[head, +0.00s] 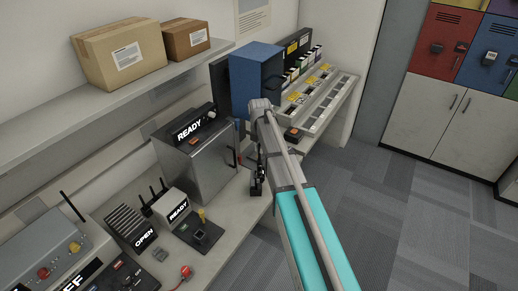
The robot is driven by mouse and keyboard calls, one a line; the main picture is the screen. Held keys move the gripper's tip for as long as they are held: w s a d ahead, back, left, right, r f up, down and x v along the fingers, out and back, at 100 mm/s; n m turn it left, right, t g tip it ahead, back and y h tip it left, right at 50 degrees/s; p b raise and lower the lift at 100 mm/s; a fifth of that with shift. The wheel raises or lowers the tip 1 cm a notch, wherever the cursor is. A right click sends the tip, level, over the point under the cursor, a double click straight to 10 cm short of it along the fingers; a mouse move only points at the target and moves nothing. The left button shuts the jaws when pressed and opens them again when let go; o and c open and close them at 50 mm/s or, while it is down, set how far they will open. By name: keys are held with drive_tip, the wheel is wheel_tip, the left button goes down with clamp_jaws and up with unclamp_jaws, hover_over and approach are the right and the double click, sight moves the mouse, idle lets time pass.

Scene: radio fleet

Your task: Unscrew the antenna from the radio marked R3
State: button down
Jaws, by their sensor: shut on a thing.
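My gripper (257,188) points down over the bench, beside the grey cabinet marked READY. It is small and dark in the head view. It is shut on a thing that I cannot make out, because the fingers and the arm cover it. I cannot pick out the radio marked R3 or its antenna, and no R3 marking can be read from here.
The grey cabinet (197,165) stands left of my gripper, and a blue box (257,75) stands behind my arm. A rack tray (338,98) with labelled slots lies at the back right. A shelf (75,120) bears two cartons. Open floor (420,220) lies right.

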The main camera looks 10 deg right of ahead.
drive_tip(key=shift+n, duration=0.5)
drive_tip(key=shift+n, duration=1.2)
drive_tip(key=c, duration=0.6)
unclamp_jaws()
drive_tip(key=shift+c, duration=0.2)
drive_tip(key=shift+a+m, duration=0.1)
drive_tip(key=shift+m, duration=0.2)
drive_tip(key=m, duration=1.1)
drive_tip(key=shift+r+p, duration=0.3)
wheel_tip(320, 180, up, 13)
drive_tip(key=p, duration=1.3)
drive_tip(key=shift+r, duration=0.15)
